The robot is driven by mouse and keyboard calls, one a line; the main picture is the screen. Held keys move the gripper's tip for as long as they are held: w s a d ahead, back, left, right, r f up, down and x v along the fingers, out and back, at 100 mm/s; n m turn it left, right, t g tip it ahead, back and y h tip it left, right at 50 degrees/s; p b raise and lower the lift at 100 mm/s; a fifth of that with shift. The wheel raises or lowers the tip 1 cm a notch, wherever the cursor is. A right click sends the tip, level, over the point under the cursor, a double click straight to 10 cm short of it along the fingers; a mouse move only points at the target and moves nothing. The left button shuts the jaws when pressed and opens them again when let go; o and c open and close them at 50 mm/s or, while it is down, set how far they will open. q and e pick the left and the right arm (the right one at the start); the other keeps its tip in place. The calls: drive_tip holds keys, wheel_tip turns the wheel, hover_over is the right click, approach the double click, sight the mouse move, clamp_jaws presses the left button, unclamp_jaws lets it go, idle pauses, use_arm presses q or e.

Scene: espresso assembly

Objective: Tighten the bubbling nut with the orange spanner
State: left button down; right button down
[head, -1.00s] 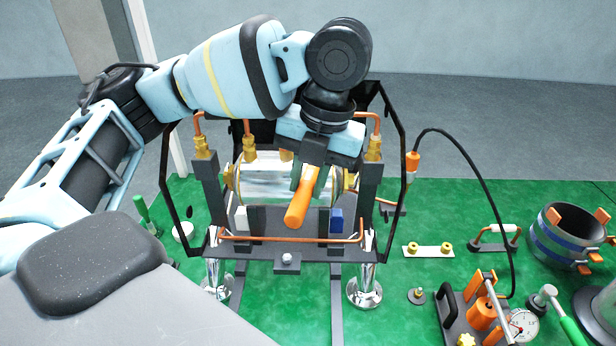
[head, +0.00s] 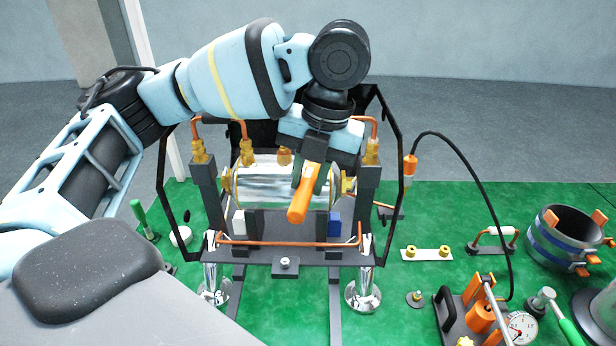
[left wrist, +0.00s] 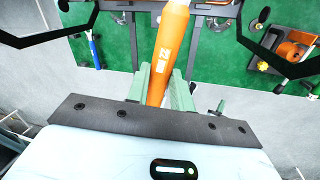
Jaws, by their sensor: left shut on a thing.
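My left gripper (head: 312,172) is shut on the orange spanner (head: 299,207), in front of the shiny boiler cylinder. The spanner's orange handle slants down toward the camera; its far end is hidden by the gripper in the head view. In the left wrist view the handle (left wrist: 168,55) runs up between the green fingers (left wrist: 160,92). Brass nuts sit on the copper pipes: one at left (head: 199,152), one left of centre (head: 247,152), one at right (head: 372,153). No bubbles can be made out on any of them. My right gripper is not in view.
The black frame (head: 398,200) surrounds the boiler (head: 262,188). A black hose (head: 480,180) arches over the mat.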

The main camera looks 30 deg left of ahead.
use_arm(q)
drive_tip(key=shift+w+a, duration=0.25)
drive_tip(key=shift+w, duration=0.45)
idle(0.8)
drive_tip(key=s+a+m, duration=0.2)
drive_tip(key=s+m, duration=0.1)
drive_tip(key=s, duration=0.3)
drive_tip(key=shift+s+a+t, duration=0.25)
drive_tip(key=shift+s+t, duration=0.05)
idle(0.9)
drive_tip(key=shift+f, duration=0.1)
